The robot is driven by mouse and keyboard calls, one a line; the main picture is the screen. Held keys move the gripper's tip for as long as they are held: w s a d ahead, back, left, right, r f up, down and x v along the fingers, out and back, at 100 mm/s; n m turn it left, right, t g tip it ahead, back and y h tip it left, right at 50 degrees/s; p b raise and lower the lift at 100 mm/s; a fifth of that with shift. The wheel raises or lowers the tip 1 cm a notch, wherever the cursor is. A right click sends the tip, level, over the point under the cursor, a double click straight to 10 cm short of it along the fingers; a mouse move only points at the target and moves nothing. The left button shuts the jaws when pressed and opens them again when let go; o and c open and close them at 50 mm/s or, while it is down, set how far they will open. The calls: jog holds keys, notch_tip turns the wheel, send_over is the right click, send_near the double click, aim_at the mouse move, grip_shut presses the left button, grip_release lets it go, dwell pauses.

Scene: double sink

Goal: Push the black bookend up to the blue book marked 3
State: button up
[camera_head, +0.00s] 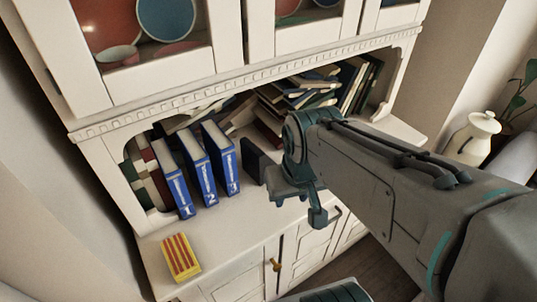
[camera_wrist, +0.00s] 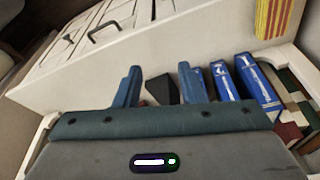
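Blue books marked 1 (camera_head: 173,180), 2 (camera_head: 199,170) and 3 (camera_head: 222,162) stand upright in the left part of the cabinet niche. The black bookend (camera_head: 253,160) stands just right of book 3, with a narrow gap at its front. My gripper (camera_head: 300,205) is in front and to the right of the bookend, its fingers apart and empty. In the wrist view, the bookend (camera_wrist: 163,89) shows between the two spread fingers of my gripper (camera_wrist: 157,85), beyond them. Blue books (camera_wrist: 258,85) show right of the fingers. Whether a finger touches the bookend cannot be told.
A yellow-and-red striped box (camera_head: 180,257) lies on the counter's front left; it also shows in the wrist view (camera_wrist: 275,18). Piled books (camera_head: 300,92) fill the niche behind my arm. A white jar (camera_head: 472,138) stands at right. The counter before the blue books is clear.

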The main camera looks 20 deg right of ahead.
jog(key=shift+s+d, duration=0.1)
jog(key=shift+d, duration=0.05)
